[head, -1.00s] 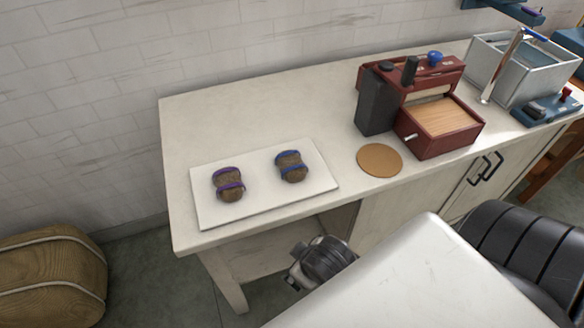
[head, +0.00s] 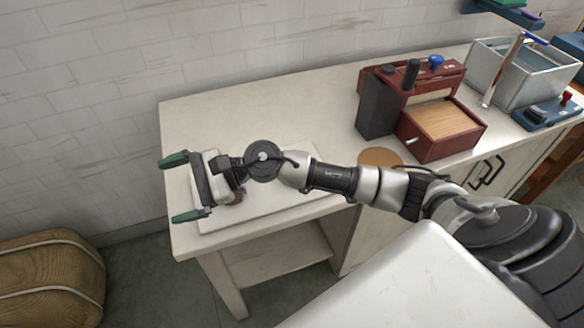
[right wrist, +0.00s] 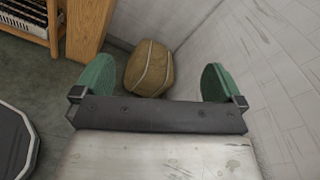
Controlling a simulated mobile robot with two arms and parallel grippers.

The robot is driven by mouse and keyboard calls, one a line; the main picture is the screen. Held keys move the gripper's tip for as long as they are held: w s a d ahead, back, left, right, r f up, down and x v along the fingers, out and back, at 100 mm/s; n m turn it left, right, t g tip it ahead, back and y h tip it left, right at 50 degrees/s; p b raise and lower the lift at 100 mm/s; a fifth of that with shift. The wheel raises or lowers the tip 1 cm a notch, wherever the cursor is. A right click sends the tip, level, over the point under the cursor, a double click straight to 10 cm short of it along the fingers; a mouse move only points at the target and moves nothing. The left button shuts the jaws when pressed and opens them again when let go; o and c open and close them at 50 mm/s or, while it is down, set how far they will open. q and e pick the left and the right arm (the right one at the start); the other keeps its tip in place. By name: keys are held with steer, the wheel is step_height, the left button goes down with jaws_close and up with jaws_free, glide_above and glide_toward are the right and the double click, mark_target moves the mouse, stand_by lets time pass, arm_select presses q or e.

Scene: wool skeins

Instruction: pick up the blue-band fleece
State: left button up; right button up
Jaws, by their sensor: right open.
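The blue-band fleece is hidden in the head view behind my right arm, which crosses the white board (head: 275,206) where it lay. A small brown edge of the purple-band fleece (head: 238,198) shows just below my right wrist. My right gripper (head: 181,187) is open and empty, its green fingers spread wide and pointing left past the board's left edge. In the right wrist view the same open gripper (right wrist: 158,83) has nothing between its fingers, and no fleece shows there. My left gripper is not in view.
On the pale table (head: 215,115), a red machine (head: 445,128) stands right of the board, with a partly covered tan disc (head: 380,157) near it. A metal bin (head: 520,72) stands farther right. A brown bag (head: 50,275) sits on the floor at left. The table's back left is clear.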

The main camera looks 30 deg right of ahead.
steer(key=w+d+f+n+g+h, duration=0.1)
steer(key=d+f+n+h, duration=0.2)
steer(key=d, duration=0.6)
steer(key=w+d+f+n+g+h, duration=0.2)
steer(key=d+n+h, duration=0.3)
steer(key=d, duration=0.5)
steer(key=w+d+f+n+g+h, duration=0.1)
steer(key=d+f+n+h, duration=0.3)
steer(key=d+h, duration=0.4)
steer(key=shift+w+d+f+n+p, duration=0.1)
steer(key=shift+w+d+n+p, duration=0.25)
steer(key=shift+d+n, duration=0.3)
steer(key=shift+f, duration=0.4)
steer(key=shift+a+f+p, duration=0.1)
steer(key=shift+f+p, duration=0.3)
steer(key=shift+f, duration=0.2)
step_height(320, 180, down, 4)
steer(key=shift+f+p, duration=0.15)
steer(key=shift+p, duration=0.35)
steer(key=c, duration=1)
